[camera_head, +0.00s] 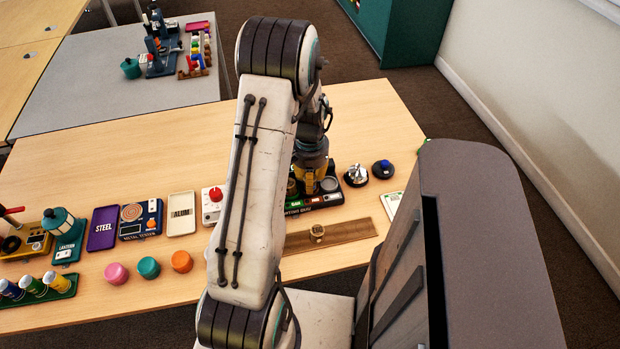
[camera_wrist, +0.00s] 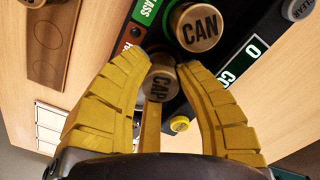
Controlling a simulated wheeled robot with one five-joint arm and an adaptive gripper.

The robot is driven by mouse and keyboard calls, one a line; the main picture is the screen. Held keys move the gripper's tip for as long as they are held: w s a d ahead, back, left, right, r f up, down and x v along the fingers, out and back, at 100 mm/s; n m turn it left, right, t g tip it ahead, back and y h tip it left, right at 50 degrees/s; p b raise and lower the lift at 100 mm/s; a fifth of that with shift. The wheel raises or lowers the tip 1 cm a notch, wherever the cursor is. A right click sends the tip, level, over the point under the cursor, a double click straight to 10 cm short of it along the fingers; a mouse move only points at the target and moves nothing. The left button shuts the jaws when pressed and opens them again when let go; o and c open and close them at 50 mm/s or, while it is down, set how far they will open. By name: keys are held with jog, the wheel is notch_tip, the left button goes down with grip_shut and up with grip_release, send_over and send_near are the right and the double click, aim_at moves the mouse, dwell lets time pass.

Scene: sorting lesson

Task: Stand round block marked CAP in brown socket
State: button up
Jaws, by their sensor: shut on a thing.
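The round block marked CAP (camera_wrist: 158,88) is between the yellow fingertips of my gripper (camera_wrist: 160,64), which is shut on it. Its marked end faces the wrist camera. It is over or at the dark tray (camera_wrist: 222,62), close beside the round block marked CAN (camera_wrist: 197,27). A brown label patch (camera_wrist: 131,32) shows on the tray left of CAN; I cannot tell whether a socket lies under CAP.
A bell (camera_head: 356,175) and a blue-topped button (camera_head: 383,168) stand right of the tray. A red-knobbed box (camera_head: 213,204) stands left.

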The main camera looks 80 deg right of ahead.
jog(key=shift+f, duration=0.25)
jog(key=o, duration=0.5)
jog(key=shift+o, duration=0.2)
jog(key=shift+r, duration=0.2)
jog(key=shift+r+p, duration=3.65)
jog(key=shift+r, duration=1.7)
notch_tip(320, 180, up, 6)
jog(key=p, duration=0.4)
